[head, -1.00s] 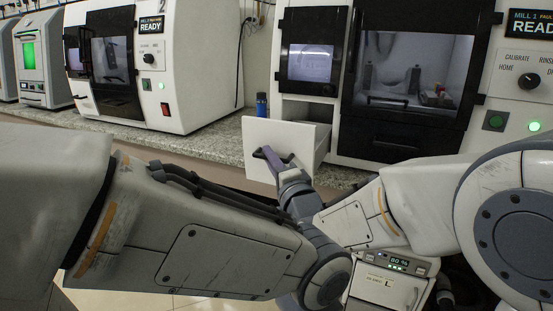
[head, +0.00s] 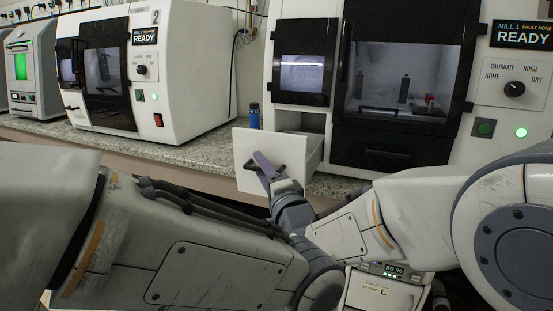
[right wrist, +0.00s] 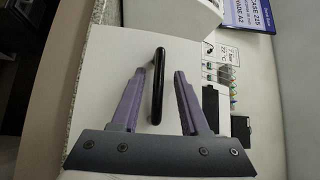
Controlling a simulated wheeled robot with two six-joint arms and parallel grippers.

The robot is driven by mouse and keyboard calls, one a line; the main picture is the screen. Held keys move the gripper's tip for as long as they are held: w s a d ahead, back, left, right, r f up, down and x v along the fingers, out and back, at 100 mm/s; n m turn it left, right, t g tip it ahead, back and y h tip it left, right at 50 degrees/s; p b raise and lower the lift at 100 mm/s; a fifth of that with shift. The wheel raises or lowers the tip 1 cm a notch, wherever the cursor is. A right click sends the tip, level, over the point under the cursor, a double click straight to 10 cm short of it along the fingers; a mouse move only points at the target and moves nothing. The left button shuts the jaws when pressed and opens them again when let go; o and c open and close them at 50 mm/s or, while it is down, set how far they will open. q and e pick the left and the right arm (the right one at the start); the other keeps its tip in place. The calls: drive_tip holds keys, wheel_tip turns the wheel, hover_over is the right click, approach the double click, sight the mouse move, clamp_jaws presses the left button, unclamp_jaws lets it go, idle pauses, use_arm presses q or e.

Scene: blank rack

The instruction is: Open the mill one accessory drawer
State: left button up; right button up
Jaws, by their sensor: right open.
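The white accessory drawer (head: 242,150) of mill one (head: 464,62) is pulled out under the mill's small screen, with its side wall showing. My right gripper (head: 262,166) is at the drawer front. In the right wrist view, my right gripper (right wrist: 160,88) is open, one finger on each side of the dark bar handle (right wrist: 158,70), with gaps on both sides. Small coloured items (right wrist: 233,93) and black blocks (right wrist: 241,134) show beside the drawer front in that view. My left gripper is not in view.
A blue bottle (head: 254,116) stands on the speckled counter (head: 205,150) just behind the drawer front. A second mill (head: 190,60) stands to the left. Mill one's dark door (head: 385,145) is shut. My arm links fill the foreground.

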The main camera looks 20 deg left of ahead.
drive_tip(key=r, duration=0.2)
drive_tip(key=d+r+p, duration=0.1)
drive_tip(key=r, duration=0.2)
drive_tip(key=shift+o, duration=0.9)
drive_tip(key=s+d+r+p, duration=0.1)
drive_tip(key=d+r, duration=0.3)
drive_tip(key=d, duration=0.2)
drive_tip(key=shift+d+r, duration=0.15)
drive_tip(key=shift+d, duration=0.15)
drive_tip(key=d, duration=0.1)
drive_tip(key=d+r, duration=0.1)
drive_tip(key=s+d+p, duration=0.1)
drive_tip(key=shift+d+r, duration=0.15)
drive_tip(key=shift+r, duration=0.1)
drive_tip(key=shift+c, duration=0.9)
drive_tip(key=shift+s+d, duration=0.25)
drive_tip(key=shift+d, duration=0.05)
